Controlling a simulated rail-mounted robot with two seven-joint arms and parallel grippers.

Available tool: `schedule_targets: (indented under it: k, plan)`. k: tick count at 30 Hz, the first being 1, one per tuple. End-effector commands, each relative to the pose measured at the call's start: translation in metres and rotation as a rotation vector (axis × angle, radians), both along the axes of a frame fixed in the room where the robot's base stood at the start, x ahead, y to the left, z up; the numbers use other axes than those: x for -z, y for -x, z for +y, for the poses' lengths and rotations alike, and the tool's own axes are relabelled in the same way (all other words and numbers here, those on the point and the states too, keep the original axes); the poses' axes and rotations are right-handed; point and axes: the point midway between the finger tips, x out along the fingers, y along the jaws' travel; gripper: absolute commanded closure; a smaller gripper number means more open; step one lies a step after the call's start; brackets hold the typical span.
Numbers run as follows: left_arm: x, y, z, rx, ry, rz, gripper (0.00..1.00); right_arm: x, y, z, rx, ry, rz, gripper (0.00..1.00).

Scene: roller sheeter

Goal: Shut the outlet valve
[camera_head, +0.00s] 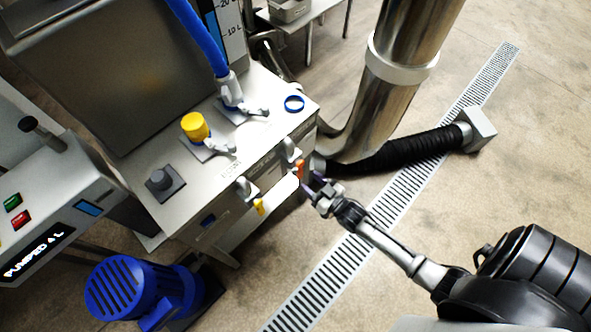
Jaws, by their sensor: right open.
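Two small valves sit on the front face of the steel machine. One has an orange handle (300,169) that hangs down, at the right end of the face. The other has a yellow handle (259,207) that also hangs down, further left. The labels by them are too small to read, so I cannot tell from the lettering which is the outlet valve. My right gripper (313,186) is open, with its fingertips just below and right of the orange handle. I see no grip on the handle, and contact is unclear. My left gripper is not in view.
On the machine top are a yellow-capped fitting (195,127) and a blue hose (203,38), each with a grey lever. A steel pipe (391,90) and black corrugated hose (400,149) stand behind the gripper. A blue motor (140,290) is front left.

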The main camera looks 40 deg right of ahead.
Motion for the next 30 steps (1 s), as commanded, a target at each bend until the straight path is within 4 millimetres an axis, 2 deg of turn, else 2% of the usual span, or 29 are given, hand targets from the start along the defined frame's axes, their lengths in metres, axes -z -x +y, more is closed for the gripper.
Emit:
schedule_targets:
  k: [1,6,12,18,28,30]
  plan:
    - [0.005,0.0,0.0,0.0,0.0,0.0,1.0,0.002,-0.011,0.001,0.0,0.0,-0.002,0.5]
    - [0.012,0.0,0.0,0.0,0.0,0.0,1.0,0.002,-0.038,0.003,0.0,0.001,0.0,0.5]
    - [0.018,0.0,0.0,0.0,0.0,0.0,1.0,0.001,-0.06,0.005,0.0,0.001,0.001,0.5]
    - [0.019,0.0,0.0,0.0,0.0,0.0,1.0,0.001,-0.069,0.006,0.0,0.001,0.002,0.5]
    - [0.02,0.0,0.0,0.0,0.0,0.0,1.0,0.0,-0.071,0.006,0.0,0.001,0.003,0.5]
    - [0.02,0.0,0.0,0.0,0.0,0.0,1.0,0.0,-0.071,0.006,0.0,0.001,0.003,0.57]
